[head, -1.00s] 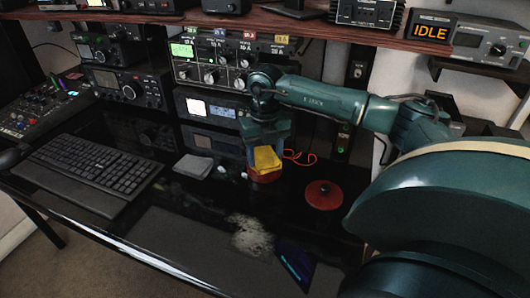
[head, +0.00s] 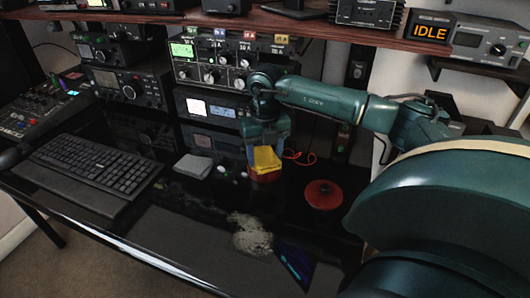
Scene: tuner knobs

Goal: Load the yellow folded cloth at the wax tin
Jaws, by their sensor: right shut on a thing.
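The yellow folded cloth (head: 266,158) is between the fingers of my right gripper (head: 267,152), which points down and is shut on it. The cloth is at the open top of a red round tin (head: 264,177), which I take as the wax tin, on the black desk. Whether the cloth touches the wax inside is hidden. A red round lid (head: 323,194) lies on the desk to the right of the tin. My left gripper is not in view.
A grey folded cloth (head: 193,167) lies left of the tin, with small pale objects between. A keyboard (head: 91,165) is at the left. A tuner with knobs (head: 212,62) and stacked radios stand behind. An orange cable (head: 299,157) lies behind the tin. A pale dusty patch (head: 251,236) is in front.

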